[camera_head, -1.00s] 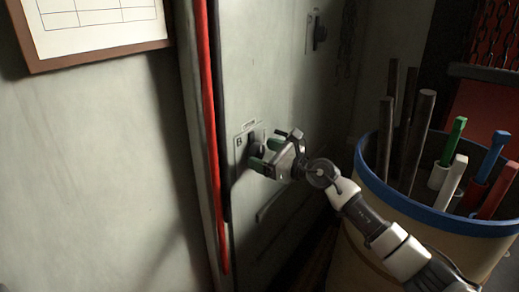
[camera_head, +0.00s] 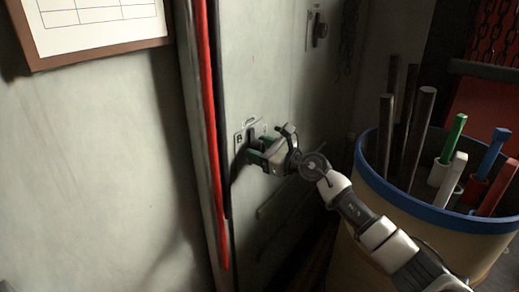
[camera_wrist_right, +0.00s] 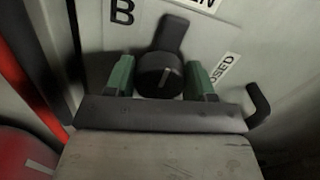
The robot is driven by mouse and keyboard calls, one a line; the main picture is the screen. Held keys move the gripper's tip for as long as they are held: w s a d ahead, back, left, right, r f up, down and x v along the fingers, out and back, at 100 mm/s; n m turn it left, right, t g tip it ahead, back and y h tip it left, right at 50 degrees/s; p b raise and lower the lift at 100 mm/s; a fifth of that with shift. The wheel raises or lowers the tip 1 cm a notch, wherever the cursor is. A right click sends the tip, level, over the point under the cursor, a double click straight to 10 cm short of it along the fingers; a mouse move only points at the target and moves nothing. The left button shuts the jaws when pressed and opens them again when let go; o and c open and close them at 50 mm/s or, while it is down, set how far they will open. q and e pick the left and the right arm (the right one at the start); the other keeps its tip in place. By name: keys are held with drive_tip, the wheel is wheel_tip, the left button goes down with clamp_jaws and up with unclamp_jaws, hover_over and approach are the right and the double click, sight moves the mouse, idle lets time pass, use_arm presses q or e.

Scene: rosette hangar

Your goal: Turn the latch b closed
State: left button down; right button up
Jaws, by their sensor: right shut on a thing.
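Latch b (camera_wrist_right: 160,72) is a dark round knob with a short lever, on a plate (camera_wrist_right: 122,36) marked B. In the right wrist view its lever points up and slightly right, just left of a label ending in N. A label ending in OSED lies to the right of the knob. My right gripper (camera_wrist_right: 161,82) is shut on the latch, with one green fingertip on each side of the knob. In the head view the right gripper (camera_head: 256,153) is at the plate and hides most of the latch. My left gripper is not in view.
A blue-rimmed bin (camera_head: 368,178) with dark rods and coloured-handled pieces stands to the right, close to my right arm. Another dark latch (camera_head: 320,30) is higher on the panel. A red strip (camera_head: 207,110) runs down the panel's left edge. A framed chart (camera_head: 100,25) hangs upper left.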

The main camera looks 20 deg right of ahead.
drive_tip(key=m+p, duration=0.3)
drive_tip(key=shift+r, duration=0.15)
drive_tip(key=m+p, duration=0.4)
drive_tip(key=m, duration=0.1)
drive_tip(key=shift+w+d+m, duration=0.1)
drive_tip(key=shift+m, duration=0.3)
drive_tip(key=m+p, duration=0.3)
drive_tip(key=m, duration=0.2)
drive_tip(key=shift+f+m+p, duration=0.15)
drive_tip(key=shift+m+p, duration=0.45)
drive_tip(key=shift+m, duration=0.4)
drive_tip(key=shift+f+m+p, duration=0.15)
drive_tip(key=shift+m+p, duration=0.45)
drive_tip(key=shift+m, duration=0.4)
drive_tip(key=o, duration=0.9)
drive_tip(key=shift+d, duration=0.1)
